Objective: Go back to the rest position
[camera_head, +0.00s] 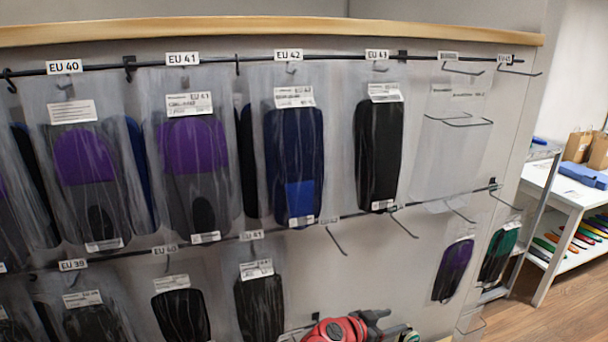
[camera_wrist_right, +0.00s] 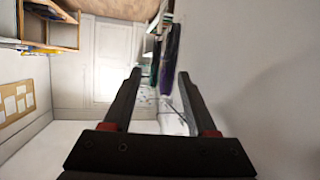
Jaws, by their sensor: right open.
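My right gripper (camera_head: 378,324) is at the bottom edge of the head view, below and in front of the hanging rack. Only part of it shows there, beside the red part of my arm. In the right wrist view, the two dark fingers of the right gripper (camera_wrist_right: 160,74) stand apart with nothing held between them. Beyond the fingers hang a purple insole pouch (camera_wrist_right: 172,57) and a green one, apart from the gripper. My left gripper is not in view.
Clear pouches with insoles, such as a blue pair (camera_head: 294,150) and a black one (camera_head: 378,150), hang on hooks along a wall rack. Empty hooks (camera_head: 404,222) stick out at the right. A white shelf table (camera_head: 560,190) stands far right, with open wooden floor (camera_head: 572,300) before it.

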